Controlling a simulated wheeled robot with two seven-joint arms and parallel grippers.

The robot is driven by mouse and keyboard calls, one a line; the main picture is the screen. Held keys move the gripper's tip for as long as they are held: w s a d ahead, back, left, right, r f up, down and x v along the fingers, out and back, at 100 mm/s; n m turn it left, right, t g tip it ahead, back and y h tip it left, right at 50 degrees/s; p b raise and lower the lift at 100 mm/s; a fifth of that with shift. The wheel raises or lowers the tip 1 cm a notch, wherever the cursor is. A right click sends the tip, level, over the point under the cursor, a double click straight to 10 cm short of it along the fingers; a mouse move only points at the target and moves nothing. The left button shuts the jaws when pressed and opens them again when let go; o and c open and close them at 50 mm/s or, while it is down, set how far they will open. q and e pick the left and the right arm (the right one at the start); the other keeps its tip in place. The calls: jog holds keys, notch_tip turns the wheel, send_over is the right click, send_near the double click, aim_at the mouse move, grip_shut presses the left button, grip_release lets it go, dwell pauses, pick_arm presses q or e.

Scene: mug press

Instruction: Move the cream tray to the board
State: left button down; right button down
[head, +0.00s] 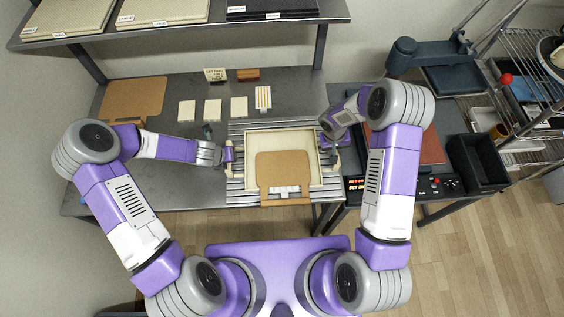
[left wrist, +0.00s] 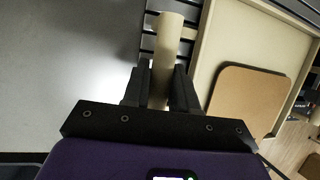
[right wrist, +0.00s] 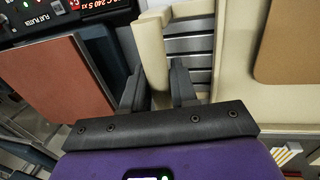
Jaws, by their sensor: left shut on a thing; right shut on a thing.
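The cream tray (head: 250,145) sits level over the slatted metal rack at the middle of the bench. My left gripper (left wrist: 165,88) is shut on the tray's left handle bar. My right gripper (right wrist: 158,92) is shut on the tray's right handle bar. In the head view, my left gripper (head: 230,154) and right gripper (head: 330,144) are at opposite sides of the tray. A brown board (head: 133,98) lies flat at the back left of the bench. Whether the tray touches the rack is unclear.
Several small pale cards (head: 213,109) and a striped card (head: 263,97) lie behind the tray. A dark press (head: 430,55) and a reddish plate (head: 432,150) are at the right, near a black bin (head: 478,163). A shelf (head: 180,25) overhangs the back. The bench's left part is clear.

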pick_arm(q)
jog(key=shift+f+b, duration=0.6)
jog(key=shift+f, duration=0.15)
pick_arm(e)
jog(key=shift+f, duration=0.75)
pick_arm(q)
jog(key=c, duration=0.9)
grip_release()
jog(key=shift+r, duration=0.15)
pick_arm(e)
jog(key=c, duration=0.9)
grip_release()
jog(key=shift+r, duration=0.15)
pick_arm(q)
jog(key=v, duration=1.2)
pick_arm(e)
jog(key=r, duration=0.4)
jog(key=a+r, duration=0.1)
jog(key=r, duration=0.3)
jog(key=a+r, duration=0.1)
jog(key=r, duration=0.2)
jog(key=shift+a+r, duration=0.15)
jog(key=shift+r, duration=0.25)
jog(key=shift+s+f, duration=0.1)
